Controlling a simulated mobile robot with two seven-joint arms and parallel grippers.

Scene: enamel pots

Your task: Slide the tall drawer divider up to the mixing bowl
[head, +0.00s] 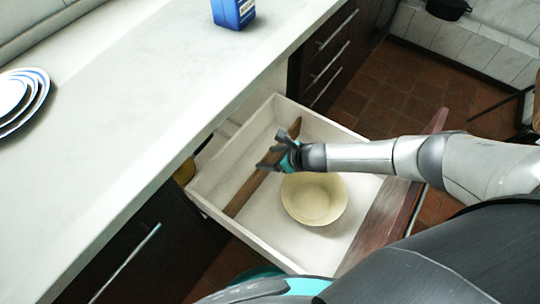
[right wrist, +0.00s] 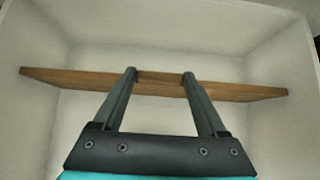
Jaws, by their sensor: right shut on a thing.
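The tall drawer divider (head: 243,194) is a long brown wooden board standing across the open drawer in the head view. The cream mixing bowl (head: 314,199) sits on the drawer floor to its right, with a gap of bare floor between them. My right gripper (head: 268,162) is shut on the divider near its middle and hides part of it. In the right wrist view the divider (right wrist: 70,79) runs across the picture, with the fingertips (right wrist: 159,76) on it. The bowl is not in the right wrist view. My left gripper is not in view.
The pale drawer (head: 213,203) has walls around the divider and bowl. A white counter (head: 130,95) lies to the left, with stacked plates (head: 18,100) and a blue box (head: 233,12) on it. Dark cabinets (head: 330,55) stand behind the drawer.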

